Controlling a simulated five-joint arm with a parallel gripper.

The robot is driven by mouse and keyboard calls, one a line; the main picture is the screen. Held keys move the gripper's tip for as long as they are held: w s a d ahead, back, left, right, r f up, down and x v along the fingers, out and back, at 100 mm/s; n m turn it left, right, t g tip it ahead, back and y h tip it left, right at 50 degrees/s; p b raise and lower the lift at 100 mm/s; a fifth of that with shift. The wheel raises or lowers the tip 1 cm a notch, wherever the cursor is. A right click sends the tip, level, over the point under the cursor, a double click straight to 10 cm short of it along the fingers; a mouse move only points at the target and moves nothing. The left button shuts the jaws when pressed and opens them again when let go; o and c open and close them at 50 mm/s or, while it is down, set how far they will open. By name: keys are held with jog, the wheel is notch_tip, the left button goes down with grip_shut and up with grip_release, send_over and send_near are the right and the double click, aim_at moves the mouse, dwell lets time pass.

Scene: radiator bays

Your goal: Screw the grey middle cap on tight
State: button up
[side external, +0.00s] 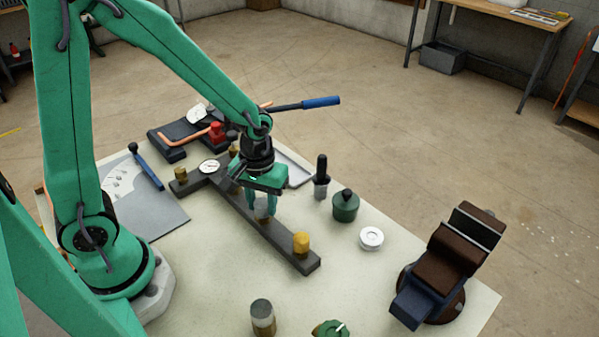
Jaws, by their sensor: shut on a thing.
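My gripper (264,203) points down over the middle of a long dark bar (238,211) on the pale table. Its two green fingers are shut on the grey middle cap (262,208), one on each side. The cap looks upright at the bar's middle; its lower edge and the thread beneath are too small to see, so I cannot tell how far down it sits. A brass-coloured fitting (301,243) stands at the bar's near right end. Another brass fitting (181,175) is near the far left end.
A dark vise (447,265) stands at the right. A green pot (345,206), a black-handled tool (321,177) and a white round piece (371,238) are right of the bar. A grey-topped cylinder (262,317) and a green knob (331,329) are in front. The table between is clear.

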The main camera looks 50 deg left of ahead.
jog(key=m, duration=0.5)
jog(key=shift+m, duration=2.6)
jog(key=o, duration=1)
jog(key=shift+c, duration=0.2)
jog(key=shift+r, duration=3.5)
